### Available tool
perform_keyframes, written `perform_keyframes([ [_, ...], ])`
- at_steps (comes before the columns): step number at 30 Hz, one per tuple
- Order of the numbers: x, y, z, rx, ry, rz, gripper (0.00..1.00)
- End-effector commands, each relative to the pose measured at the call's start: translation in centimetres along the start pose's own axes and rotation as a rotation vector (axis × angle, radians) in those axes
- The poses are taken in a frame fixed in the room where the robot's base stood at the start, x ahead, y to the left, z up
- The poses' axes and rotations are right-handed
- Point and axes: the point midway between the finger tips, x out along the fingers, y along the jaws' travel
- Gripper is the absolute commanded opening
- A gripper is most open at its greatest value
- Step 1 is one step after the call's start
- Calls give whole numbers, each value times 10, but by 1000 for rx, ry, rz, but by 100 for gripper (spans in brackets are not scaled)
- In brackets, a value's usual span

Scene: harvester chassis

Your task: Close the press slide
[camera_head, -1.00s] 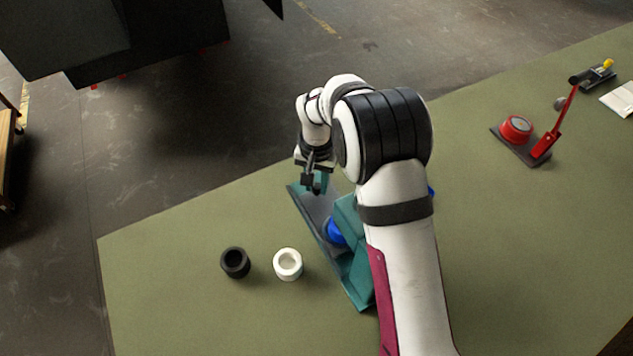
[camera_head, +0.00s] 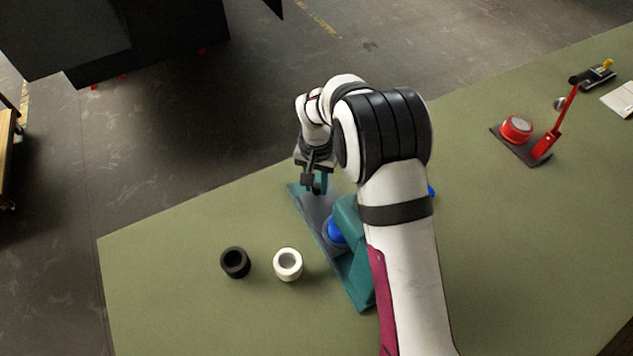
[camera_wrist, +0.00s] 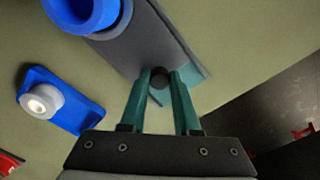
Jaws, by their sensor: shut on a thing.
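The press has a teal body (camera_head: 350,222) and a long base on the green table, partly hidden behind my arm. Its grey slide (camera_head: 313,204) lies along the base, and a blue cup-like part (camera_head: 336,230) sits beside the body. In the wrist view the grey slide (camera_wrist: 140,38) carries the blue ring (camera_wrist: 84,12), and a dark round knob (camera_wrist: 160,78) stands near its end. My gripper (camera_head: 315,190) is over the far end of the base. In the wrist view its teal fingers (camera_wrist: 160,84) are shut on the knob.
A black ring (camera_head: 235,263) and a white ring (camera_head: 288,265) stand left of the press. A blue block with a pale cylinder (camera_wrist: 42,101) is beside it in the wrist view. A red-handled device (camera_head: 545,145) stands at right. The table edge is close behind my gripper.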

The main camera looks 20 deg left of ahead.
Motion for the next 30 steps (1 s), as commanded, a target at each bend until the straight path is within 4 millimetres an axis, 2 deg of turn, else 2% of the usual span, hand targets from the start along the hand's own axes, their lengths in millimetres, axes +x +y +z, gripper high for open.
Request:
perform_keyframes([
  [10, -1, 28, 28, 2, 1, -1, 0],
  [19, 0, 32, 32, 3, -5, 3, 0],
  [20, 0, 32, 32, 3, -5, 3, 34],
  [24, 0, 32, 31, 2, -4, 3, 59],
  [30, 0, 31, 31, 1, -2, 1, 60],
])
